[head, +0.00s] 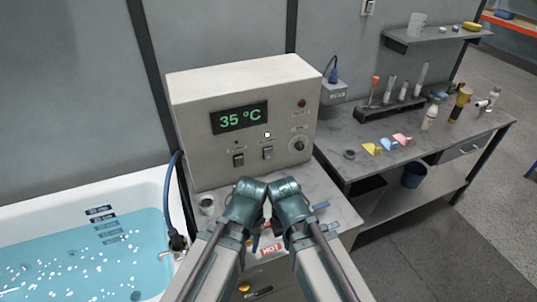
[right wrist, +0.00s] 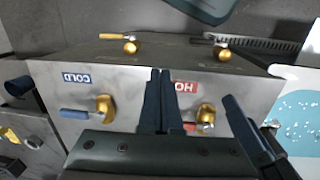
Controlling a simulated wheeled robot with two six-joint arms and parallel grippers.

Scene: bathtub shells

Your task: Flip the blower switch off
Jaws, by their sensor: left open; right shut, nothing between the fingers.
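A beige control box (head: 193,112) stands at the back middle in the head view, its display (head: 239,117) reading 35 °C. The small labels are too blurred to tell which is the blower switch. My left gripper (head: 244,205) and right gripper (head: 291,204) are close together, in front of and below the box, touching no switch. Their fingertips are hidden in the head view. In the right wrist view my right gripper (right wrist: 160,74) is shut and empty over the valve panel.
A water-filled tub (head: 150,187) is at left. Below my grippers are a HOT label (right wrist: 184,87), a COLD label (right wrist: 76,78) and brass valves (right wrist: 104,107). A workbench (head: 410,160) with bottles and a tube rack (head: 390,108) stands at right.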

